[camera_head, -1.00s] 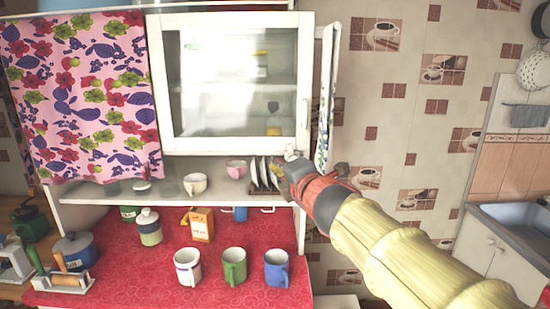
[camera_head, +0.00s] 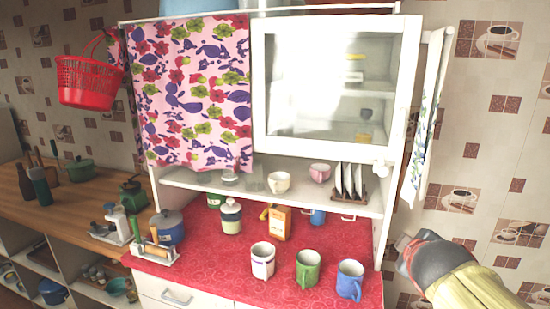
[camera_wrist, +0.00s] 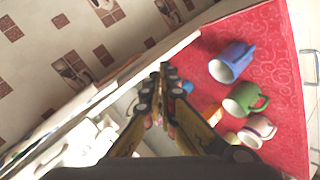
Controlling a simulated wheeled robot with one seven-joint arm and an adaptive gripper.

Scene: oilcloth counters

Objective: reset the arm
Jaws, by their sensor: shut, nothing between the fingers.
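My gripper (camera_wrist: 163,72) shows in the wrist view with its two fingers closed together and nothing between them. In the head view only the end of my arm shows at the lower right, beside the right side of the cabinet (camera_head: 392,190); the fingertips cannot be made out there. In the wrist view, the gripper lies along the cabinet's edge, with the red countertop to its right. No object is held.
On the red counter (camera_head: 215,262) stand a white mug (camera_head: 263,262), a green mug (camera_head: 308,268) and a blue mug (camera_head: 349,281). A plate rack (camera_head: 348,184) and cups sit on the shelf above.

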